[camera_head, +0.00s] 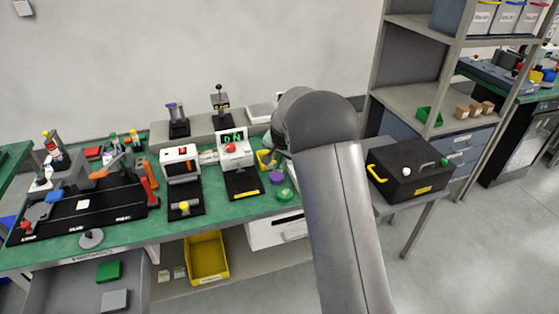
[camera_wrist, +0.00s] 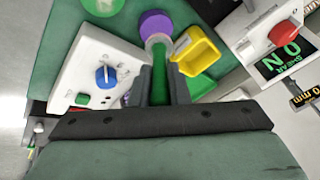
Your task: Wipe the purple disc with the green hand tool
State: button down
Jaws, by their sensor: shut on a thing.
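The purple disc (camera_wrist: 155,23) is at the top middle of the wrist view, and it also shows small in the head view (camera_head: 276,178) on the green bench. My gripper (camera_wrist: 161,78) is shut on the green hand tool (camera_wrist: 158,87), which lies between the two dark fingers. The tool's pale round end (camera_wrist: 157,39) overlaps the near edge of the purple disc in the wrist view; I cannot tell whether they touch.
A yellow tray (camera_wrist: 199,50) is close right of the tool. A white panel with a blue knob (camera_wrist: 105,75) is to the left. A green disc (camera_head: 285,194) lies near the purple one. The SHEAR tester (camera_head: 236,150) stands left in the head view.

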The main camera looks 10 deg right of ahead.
jog(key=shift+r+p, duration=1)
jog(key=shift+r, duration=1.3)
